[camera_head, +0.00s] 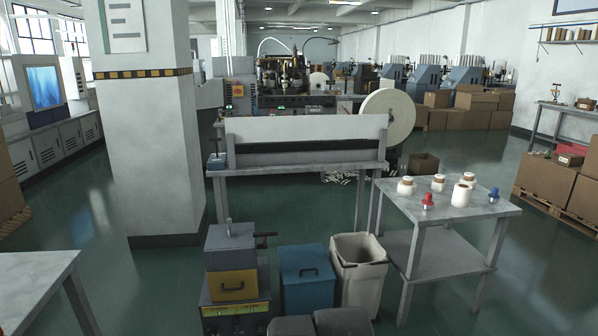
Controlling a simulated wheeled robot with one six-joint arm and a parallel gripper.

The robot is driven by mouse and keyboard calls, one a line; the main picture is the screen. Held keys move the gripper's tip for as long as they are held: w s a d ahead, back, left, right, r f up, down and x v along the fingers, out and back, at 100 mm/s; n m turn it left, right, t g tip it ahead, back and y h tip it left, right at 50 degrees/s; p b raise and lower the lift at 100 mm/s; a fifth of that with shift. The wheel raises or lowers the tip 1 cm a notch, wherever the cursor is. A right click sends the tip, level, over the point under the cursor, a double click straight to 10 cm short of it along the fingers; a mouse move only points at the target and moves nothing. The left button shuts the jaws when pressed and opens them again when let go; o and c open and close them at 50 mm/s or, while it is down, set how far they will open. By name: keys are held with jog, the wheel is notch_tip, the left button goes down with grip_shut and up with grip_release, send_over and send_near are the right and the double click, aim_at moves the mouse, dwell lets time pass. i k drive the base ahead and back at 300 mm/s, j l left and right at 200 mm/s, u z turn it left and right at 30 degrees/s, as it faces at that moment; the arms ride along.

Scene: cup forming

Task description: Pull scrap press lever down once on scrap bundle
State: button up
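What looks like the scrap press (231,240) stands on the floor at the lower middle. It has a grey upper block, a yellow front (233,284) with a dark handle, and a lit yellow-green strip along its base. A dark bar, probably the lever (265,234), sticks out to the right from the upper block and looks about level. A thin post rises from the top of the block. I cannot make out a scrap bundle; the inside of the press is hidden. My gripper is not in this view.
A blue lidded bin (307,278) and an open cream bin (358,280) stand right of the press. A grey table (450,214) with white rolls is further right. A long bench stands behind. Another table (35,285) is lower left, with open floor between it and the press.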

aim_at(264, 234)
jog(key=l+z, duration=0.1)
jog(key=i+u, duration=0.45)
jog(key=i, duration=0.3)
jog(key=i+l+u, duration=0.15)
jog(key=i+u, duration=0.35)
jog(key=i, duration=0.3)
